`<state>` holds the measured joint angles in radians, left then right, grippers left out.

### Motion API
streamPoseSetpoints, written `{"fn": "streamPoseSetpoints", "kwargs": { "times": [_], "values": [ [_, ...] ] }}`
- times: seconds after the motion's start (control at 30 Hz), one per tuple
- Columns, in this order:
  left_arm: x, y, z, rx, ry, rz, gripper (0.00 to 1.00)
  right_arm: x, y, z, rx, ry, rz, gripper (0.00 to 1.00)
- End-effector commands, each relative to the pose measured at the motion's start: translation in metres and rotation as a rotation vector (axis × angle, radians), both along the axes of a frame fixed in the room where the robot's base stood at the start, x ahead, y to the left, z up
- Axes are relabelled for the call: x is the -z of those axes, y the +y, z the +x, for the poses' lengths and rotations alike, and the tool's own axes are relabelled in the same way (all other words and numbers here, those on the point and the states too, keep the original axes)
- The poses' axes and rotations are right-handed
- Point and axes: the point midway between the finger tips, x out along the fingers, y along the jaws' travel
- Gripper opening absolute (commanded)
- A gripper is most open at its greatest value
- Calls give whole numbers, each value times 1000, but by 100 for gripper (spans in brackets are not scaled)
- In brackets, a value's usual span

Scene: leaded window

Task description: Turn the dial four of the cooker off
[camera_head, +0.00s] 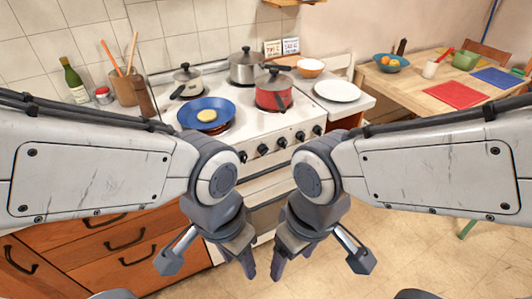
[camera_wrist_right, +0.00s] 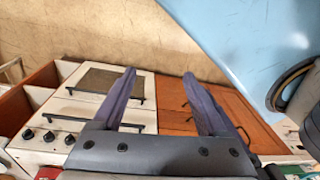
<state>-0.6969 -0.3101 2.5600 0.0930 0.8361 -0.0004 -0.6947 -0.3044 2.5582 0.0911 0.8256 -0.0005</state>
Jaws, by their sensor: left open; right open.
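The white cooker (camera_head: 228,139) has a row of several black dials along its front edge. Counting from the left, the fourth dial (camera_head: 300,135) is near the right end; its pointer setting is too small to read. In the right wrist view, dials (camera_wrist_right: 48,136) show at the lower left on the cooker front (camera_wrist_right: 115,112). My left gripper (camera_head: 238,263) is open and empty, low in front of the cooker. My right gripper (camera_head: 291,262) is open and empty beside it, also apart from the dials. Its two fingers (camera_wrist_right: 159,75) stand apart in the wrist view.
A blue pan (camera_head: 193,116), a red pot (camera_head: 273,100) and two grey pots stand on the cooker. A white plate (camera_head: 337,91) lies on the counter to its right. Wooden drawers (camera_head: 100,245) are at lower left. Floor at the right (camera_head: 400,250) is clear.

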Motion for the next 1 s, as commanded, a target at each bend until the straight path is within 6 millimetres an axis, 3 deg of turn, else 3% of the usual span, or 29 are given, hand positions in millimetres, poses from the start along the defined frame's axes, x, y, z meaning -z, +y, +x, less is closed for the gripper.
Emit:
{"fn": "streamPoseSetpoints", "kwargs": {
  "times": [0.07,0.17,0.4,0.6,0.8,1.0],
  "values": [
    [0,0,0,0,0,0,50,4,5,15,12,-28,9,76],
    [2,0,0,0,0,0,50,16,18,57,33,-113,37,76],
    [5,0,0,0,0,0,50,61,49,206,73,-439,165,76],
    [7,0,0,0,0,0,50,102,55,306,78,-706,307,76],
    [10,0,0,0,0,0,50,145,42,364,92,-956,479,76],
    [11,0,0,0,0,0,50,174,15,377,134,-1172,652,76]
  ]
}}
